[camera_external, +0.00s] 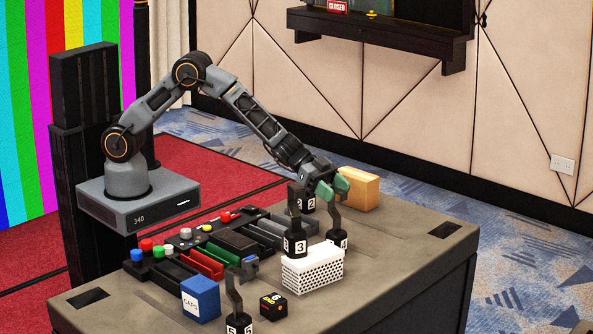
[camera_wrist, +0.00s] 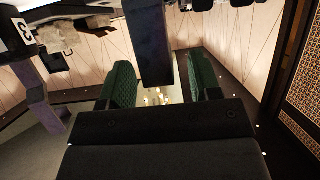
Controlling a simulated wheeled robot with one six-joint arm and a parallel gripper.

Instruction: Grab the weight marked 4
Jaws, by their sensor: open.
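A dark weight (camera_external: 333,221) with a tall upright handle stands behind the white perforated box; its number label is partly hidden, so I cannot read it surely as 4. My gripper (camera_external: 334,187) is open at the top of this handle. In the wrist view, a dark post (camera_wrist: 148,40), seemingly that handle, reaches between the two green finger pads of my gripper (camera_wrist: 163,78), with gaps at the sides. The weight marked 3 (camera_external: 295,241) stands just left, and its label also shows in the wrist view (camera_wrist: 25,30). The weight marked 2 (camera_external: 309,204) is behind.
The white perforated box (camera_external: 312,270) stands in front of the weights. A weight marked 5 (camera_external: 238,323), a blue caps box (camera_external: 200,299) and a black cube (camera_external: 273,306) are nearer. An orange block (camera_external: 358,188) is behind. The table's right side (camera_external: 410,245) is clear.

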